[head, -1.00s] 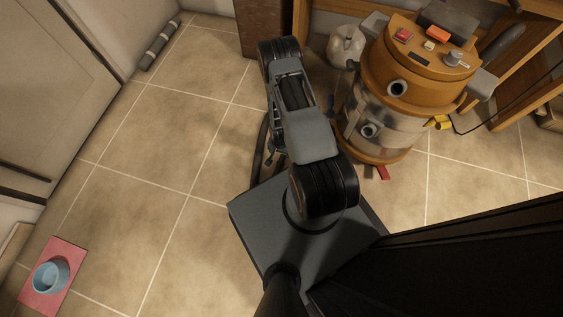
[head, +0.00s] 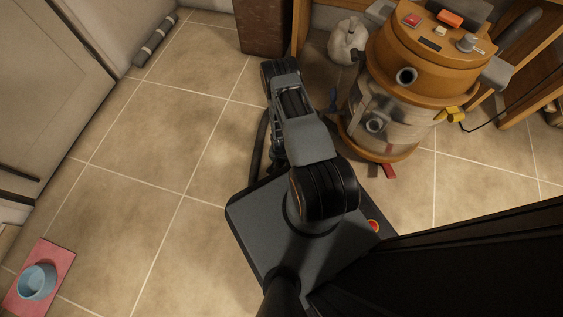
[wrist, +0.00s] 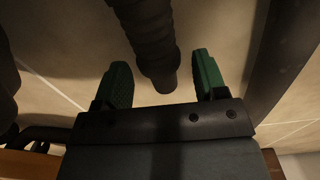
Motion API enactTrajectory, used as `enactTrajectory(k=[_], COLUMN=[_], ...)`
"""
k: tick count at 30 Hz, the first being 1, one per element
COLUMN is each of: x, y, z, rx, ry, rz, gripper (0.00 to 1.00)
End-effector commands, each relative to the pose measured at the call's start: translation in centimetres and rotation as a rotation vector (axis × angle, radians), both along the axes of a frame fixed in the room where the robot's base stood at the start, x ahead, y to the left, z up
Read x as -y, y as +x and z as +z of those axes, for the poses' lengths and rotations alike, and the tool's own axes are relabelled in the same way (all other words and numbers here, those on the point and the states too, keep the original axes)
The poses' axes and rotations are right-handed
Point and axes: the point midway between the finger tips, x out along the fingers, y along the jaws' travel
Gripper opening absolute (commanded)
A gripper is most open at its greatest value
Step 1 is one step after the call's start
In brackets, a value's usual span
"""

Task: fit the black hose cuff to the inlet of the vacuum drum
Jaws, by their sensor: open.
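The vacuum drum (head: 425,62) is orange with a clear lower section and stands on the tiles at the upper right in the head view. Two round ports show on its side, one in the orange body (head: 406,76) and one lower down (head: 375,125). A dark hose (head: 257,152) lies curved on the floor left of my arm. In the wrist view, my gripper (wrist: 162,76) is open, with green fingers. The ribbed black hose ends in a narrower cuff (wrist: 160,76) between the fingers, with gaps on both sides. My arm hides the gripper in the head view.
A whitish bag (head: 347,42) and wooden shelving (head: 535,88) stand around the drum. A red piece (head: 389,171) lies below it. A blue bowl (head: 37,281) on a pink mat is at lower left. A grey roll (head: 155,43) lies by the wall.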

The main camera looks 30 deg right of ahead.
Motion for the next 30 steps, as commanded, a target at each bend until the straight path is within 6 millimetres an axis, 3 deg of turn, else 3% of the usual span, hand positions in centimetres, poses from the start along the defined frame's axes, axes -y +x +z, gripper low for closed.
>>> enactTrajectory(k=[3, 10, 24, 30], x=[-0.01, -0.02, -0.01, -0.01], y=[0.00, 0.01, 0.01, 0.02], z=[-1.33, -1.18, -1.17, -1.14], rx=[0.000, 0.000, 0.000, 0.000], ry=[0.000, 0.000, 0.000, 0.000], rz=[0.000, 0.000, 0.000, 0.000], gripper=[0.65, 0.64, 0.19, 0.18])
